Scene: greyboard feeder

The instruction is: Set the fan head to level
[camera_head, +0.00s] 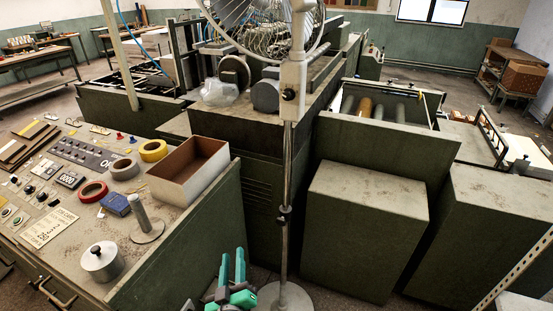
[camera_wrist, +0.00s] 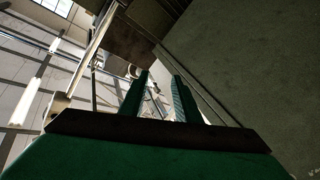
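A pedestal fan stands in the middle of the head view. Its wire-caged fan head (camera_head: 262,28) is cut off by the top edge, so I cannot tell its full tilt. A pale neck block (camera_head: 293,78) with a dark knob (camera_head: 289,95) sits below the head on a thin metal pole (camera_head: 288,165). The round base (camera_head: 284,297) is on the floor. My gripper (camera_head: 232,254) is low, left of the pole and far below the fan head. Its teal fingers point up, apart and empty, also in the wrist view (camera_wrist: 160,78). I cannot surely pick out the fan there.
A control desk (camera_head: 190,222) with an open box (camera_head: 188,170), tape rolls (camera_head: 93,191) and a lidded pot (camera_head: 101,261) stands left of my gripper. Green machine housings (camera_head: 365,225) fill the right. A large machine (camera_head: 250,130) stands behind the pole. Floor room near the base is narrow.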

